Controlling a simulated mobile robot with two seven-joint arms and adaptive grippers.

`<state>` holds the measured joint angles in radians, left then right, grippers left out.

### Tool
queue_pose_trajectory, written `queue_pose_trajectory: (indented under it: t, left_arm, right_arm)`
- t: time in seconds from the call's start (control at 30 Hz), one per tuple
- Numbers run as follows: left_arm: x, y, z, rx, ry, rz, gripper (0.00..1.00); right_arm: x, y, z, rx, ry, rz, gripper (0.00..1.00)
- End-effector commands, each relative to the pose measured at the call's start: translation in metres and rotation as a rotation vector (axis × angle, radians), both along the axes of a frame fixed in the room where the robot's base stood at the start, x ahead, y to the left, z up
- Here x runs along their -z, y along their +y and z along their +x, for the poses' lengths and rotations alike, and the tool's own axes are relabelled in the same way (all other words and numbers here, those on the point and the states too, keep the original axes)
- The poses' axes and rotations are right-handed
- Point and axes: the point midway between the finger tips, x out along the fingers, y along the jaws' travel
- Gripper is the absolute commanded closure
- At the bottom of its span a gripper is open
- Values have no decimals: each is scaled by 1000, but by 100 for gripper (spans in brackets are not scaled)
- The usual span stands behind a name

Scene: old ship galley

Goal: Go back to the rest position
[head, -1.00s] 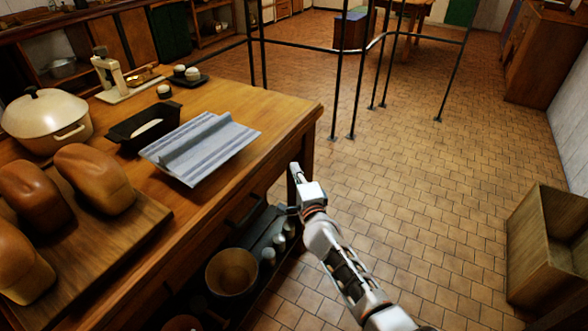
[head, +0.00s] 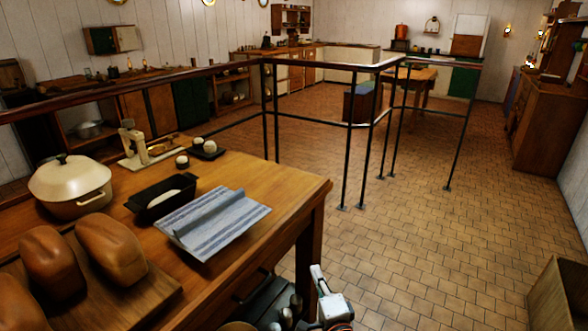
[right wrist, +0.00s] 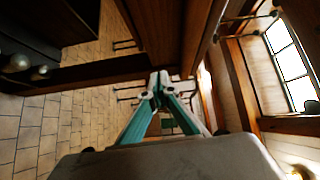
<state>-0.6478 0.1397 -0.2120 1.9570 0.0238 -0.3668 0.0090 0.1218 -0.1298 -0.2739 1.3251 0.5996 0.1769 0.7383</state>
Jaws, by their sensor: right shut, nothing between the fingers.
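My right gripper (head: 318,283) shows at the bottom of the head view, beside the right end of the wooden table (head: 285,190) and below its top. In the right wrist view its fingers (right wrist: 158,82) meet at the tips, shut and empty, with the underside of dark wood close beyond them. The rest of the right arm is mostly below the head view's edge. My left gripper is in neither view.
The table carries loaves (head: 110,250), a cream pot (head: 70,187), a black loaf tin (head: 162,197) and a striped cloth (head: 212,222). A black railing (head: 347,135) stands behind. A wooden crate (head: 558,293) is at right; tiled floor between is clear.

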Motion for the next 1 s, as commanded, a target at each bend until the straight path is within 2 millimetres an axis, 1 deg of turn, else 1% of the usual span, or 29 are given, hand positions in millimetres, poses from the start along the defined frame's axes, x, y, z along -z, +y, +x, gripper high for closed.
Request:
queue_pose_trajectory:
  t: [0.03,0.07,0.17,0.2,0.27,0.3,0.33,0.37,0.4,0.47,0.5,0.6,0.7,0.8,1.0]
  left_arm:
    - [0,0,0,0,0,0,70]
    - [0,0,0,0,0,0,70]
    - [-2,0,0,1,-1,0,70]
    - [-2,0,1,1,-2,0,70]
    - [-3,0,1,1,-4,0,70]
    - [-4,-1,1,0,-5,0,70]
    - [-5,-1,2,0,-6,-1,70]
    - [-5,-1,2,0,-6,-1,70]
    - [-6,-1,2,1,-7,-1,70]
    - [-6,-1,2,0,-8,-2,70]
    - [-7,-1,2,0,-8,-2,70]
    - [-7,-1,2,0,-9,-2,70]
    - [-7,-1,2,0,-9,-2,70]
    - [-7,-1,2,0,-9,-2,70]
    - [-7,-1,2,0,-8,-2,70]
  right_arm:
    - [13,-6,-14,-8,11,-59,100]
    - [21,-8,-23,-17,18,-109,100]
    - [51,-22,-66,-64,39,-338,100]
    - [64,-29,-87,-90,48,-449,100]
    - [83,-40,-121,-138,63,-624,100]
    - [93,-47,-143,-172,71,-738,100]
    - [101,-52,-161,-200,78,-824,100]
    - [108,-58,-177,-229,83,-910,100]
    - [116,-66,-200,-269,90,-1019,100]
    - [125,-78,-231,-330,98,-1175,100]
    - [130,-85,-250,-370,101,-1269,100]
    - [137,-101,-289,-458,105,-1460,100]
    - [139,-111,-313,-520,104,-1585,100]
    - [140,-117,-325,-552,103,-1646,100]
    - [140,-117,-326,-556,102,-1654,100]
